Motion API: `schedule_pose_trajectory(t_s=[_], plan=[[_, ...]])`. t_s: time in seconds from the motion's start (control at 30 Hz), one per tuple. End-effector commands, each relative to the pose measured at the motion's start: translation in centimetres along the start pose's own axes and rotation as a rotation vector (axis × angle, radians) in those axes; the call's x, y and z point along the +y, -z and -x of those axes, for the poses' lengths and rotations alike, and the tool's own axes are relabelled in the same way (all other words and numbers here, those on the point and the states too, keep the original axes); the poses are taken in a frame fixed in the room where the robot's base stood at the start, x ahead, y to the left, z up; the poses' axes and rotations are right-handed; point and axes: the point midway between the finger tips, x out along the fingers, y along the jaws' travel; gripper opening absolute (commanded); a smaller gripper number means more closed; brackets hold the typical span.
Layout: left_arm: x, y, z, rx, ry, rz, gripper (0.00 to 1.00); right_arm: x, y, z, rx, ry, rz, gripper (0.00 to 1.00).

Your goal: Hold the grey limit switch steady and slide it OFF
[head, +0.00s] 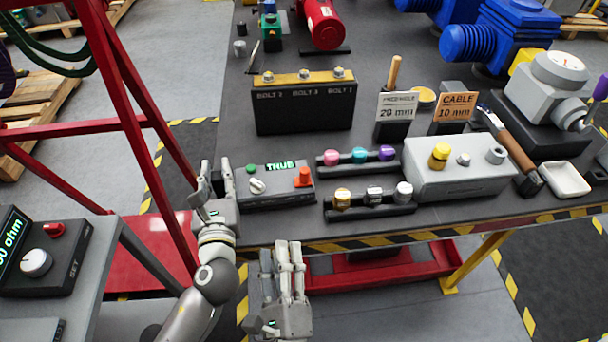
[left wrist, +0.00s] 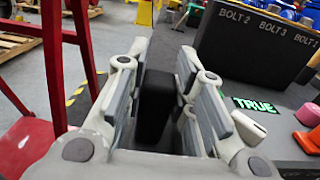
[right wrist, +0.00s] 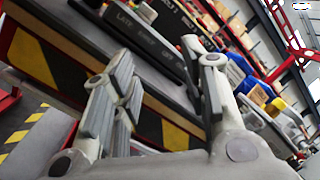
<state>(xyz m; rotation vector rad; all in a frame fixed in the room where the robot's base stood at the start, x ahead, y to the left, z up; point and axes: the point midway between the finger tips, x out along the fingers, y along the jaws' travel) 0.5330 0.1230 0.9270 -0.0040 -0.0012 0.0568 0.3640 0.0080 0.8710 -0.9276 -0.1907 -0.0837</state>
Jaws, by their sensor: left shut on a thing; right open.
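A low grey box, which looks like the limit switch (head: 285,194), sits at the table's front edge. It has a lit green TRUE display, a white knob (head: 257,186), a green button and an orange part (head: 303,177). My left gripper (head: 216,172) is at the box's left end, shut on a dark block (left wrist: 155,105), seen between its fingers in the left wrist view. Whether the block is joined to the box is hidden. My right gripper (head: 288,248) is open and empty, in front of and below the table edge. The right wrist view shows a lettered dark front (right wrist: 145,35) beyond its fingers.
A black block lettered BOLT (head: 303,108) stands behind the box. Two racks of coloured knobs (head: 370,211) and a grey box with a yellow knob (head: 458,178) stand to the right. A red frame (head: 135,85) rises at the left, close to my left arm.

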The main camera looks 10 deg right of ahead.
Motion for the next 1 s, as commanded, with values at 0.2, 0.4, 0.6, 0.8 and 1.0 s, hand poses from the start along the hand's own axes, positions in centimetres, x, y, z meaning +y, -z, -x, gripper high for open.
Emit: schedule_pose_trajectory(t_s=[0.2, 0.4, 0.6, 0.8, 1.0], plan=[[-0.1, 0.2, 0.1, 0.005, 0.001, 0.002, 0.00, -5.0, -0.3, -2.4, 0.168, 0.086, -0.516, 0.40], [-0.1, 0.2, 0.1, 0.005, 0.002, 0.002, 0.00, -6.3, -0.2, -3.4, 0.254, 0.102, -0.803, 0.40], [-0.1, 0.2, 0.1, 0.005, 0.002, 0.002, 0.00, -6.6, -0.2, -4.0, 0.282, 0.106, -0.906, 0.40], [-0.1, 0.2, 0.1, 0.005, 0.002, 0.002, 0.00, -6.6, 0.6, -6.7, 0.281, 0.108, -0.909, 0.40], [-0.1, 0.2, 0.1, 0.006, 0.002, 0.002, 0.00, -6.4, 1.7, -10.5, 0.281, 0.106, -0.906, 0.40]])
